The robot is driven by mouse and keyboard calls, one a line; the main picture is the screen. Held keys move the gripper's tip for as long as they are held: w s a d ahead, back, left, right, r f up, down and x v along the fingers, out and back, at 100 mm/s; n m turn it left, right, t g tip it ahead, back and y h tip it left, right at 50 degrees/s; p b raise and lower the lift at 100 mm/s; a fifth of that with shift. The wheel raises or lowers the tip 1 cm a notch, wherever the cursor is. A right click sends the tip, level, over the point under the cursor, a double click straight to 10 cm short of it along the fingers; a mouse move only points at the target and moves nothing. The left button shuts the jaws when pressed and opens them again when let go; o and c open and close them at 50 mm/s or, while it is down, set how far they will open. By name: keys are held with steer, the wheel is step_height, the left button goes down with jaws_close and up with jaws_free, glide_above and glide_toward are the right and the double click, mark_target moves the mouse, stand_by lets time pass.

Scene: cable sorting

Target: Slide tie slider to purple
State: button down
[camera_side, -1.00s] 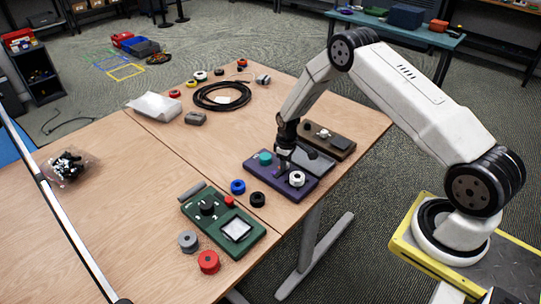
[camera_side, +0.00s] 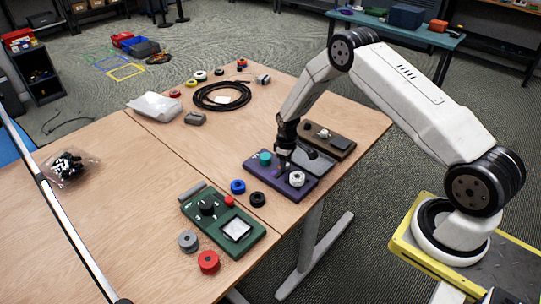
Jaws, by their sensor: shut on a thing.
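A purple board (camera_side: 258,178) lies near the right edge of the wooden table. It carries a teal knob (camera_side: 265,158) at its left and a white round knob (camera_side: 297,179) at its right.
A brown board (camera_side: 338,147) lies behind. A green board (camera_side: 213,232) with a black knob lies in front left. Blue (camera_side: 238,187), black (camera_side: 257,199), grey (camera_side: 188,241) and red (camera_side: 208,261) spools stand nearby. A black cable coil (camera_side: 222,95) lies farther back.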

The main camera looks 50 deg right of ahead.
mark_target(278, 176)
steer(key=shift+a, duration=0.1)
steer(key=shift+w+a, duration=0.1)
steer(key=shift+a, duration=1.85)
steer(key=shift+c, duration=1.7)
jaws_free()
steer(key=shift+r, duration=0.1)
